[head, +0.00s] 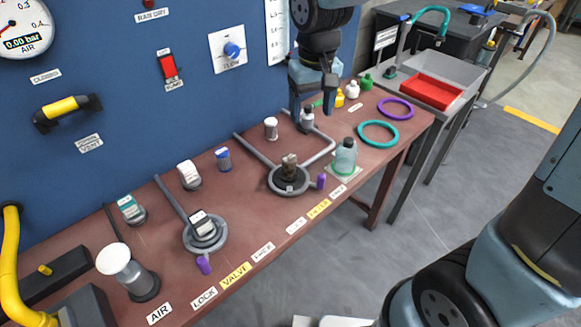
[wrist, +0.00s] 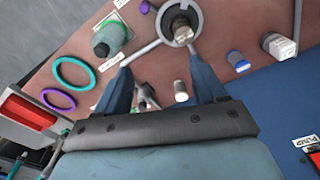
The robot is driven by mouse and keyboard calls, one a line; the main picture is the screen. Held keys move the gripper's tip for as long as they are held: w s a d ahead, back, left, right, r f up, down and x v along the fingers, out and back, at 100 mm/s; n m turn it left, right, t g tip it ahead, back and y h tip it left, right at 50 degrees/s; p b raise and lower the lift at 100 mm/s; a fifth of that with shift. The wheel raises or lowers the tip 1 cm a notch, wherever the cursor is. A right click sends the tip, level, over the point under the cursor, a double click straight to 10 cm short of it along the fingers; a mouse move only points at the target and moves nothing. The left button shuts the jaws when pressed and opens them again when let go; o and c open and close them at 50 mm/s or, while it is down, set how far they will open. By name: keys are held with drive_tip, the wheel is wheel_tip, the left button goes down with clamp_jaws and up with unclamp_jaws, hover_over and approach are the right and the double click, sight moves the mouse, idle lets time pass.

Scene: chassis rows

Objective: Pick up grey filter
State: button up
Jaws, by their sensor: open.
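A small grey cylinder with a pale top, which looks like the grey filter (head: 307,118), stands upright at the back of the bench, by a grey pipe. In the wrist view the grey filter (wrist: 145,97) shows between my fingers, close to the palm and left of the middle. My gripper (head: 312,107) is open and empty above it, pointing down. In the wrist view my gripper (wrist: 162,70) has its fingers wide apart. I cannot tell how high the fingertips are above the filter.
A white-topped cylinder (head: 271,128) stands close left of it. The round ring base (head: 290,186) holds a dark brown-grey part. A green jar (head: 345,156), teal ring (head: 378,133) and purple ring (head: 396,108) lie to the right. The blue wall panel (head: 110,110) rises behind.

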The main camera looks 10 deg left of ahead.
sight(288, 157)
drive_tip(key=shift+n+g, duration=0.3)
drive_tip(key=shift+n, duration=0.1)
drive_tip(key=a+f, duration=0.1)
drive_tip(key=f, duration=0.2)
drive_tip(key=a+f, duration=0.1)
drive_tip(key=f, duration=0.3)
drive_tip(key=a+f, duration=0.2)
drive_tip(key=f, duration=0.2)
drive_tip(key=shift+s+a+f, duration=0.1)
drive_tip(key=shift+s+f, duration=0.1)
drive_tip(key=shift+s, duration=0.15)
drive_tip(key=shift+w+a+f, duration=0.1)
drive_tip(key=shift+a+f, duration=0.15)
drive_tip(key=shift+f, duration=1.1)
drive_tip(key=shift+w+a+f, duration=0.1)
drive_tip(key=shift+a+f, duration=0.1)
drive_tip(key=shift+f, duration=1.15)
drive_tip(key=shift+c, duration=0.5)
drive_tip(key=c, duration=1)
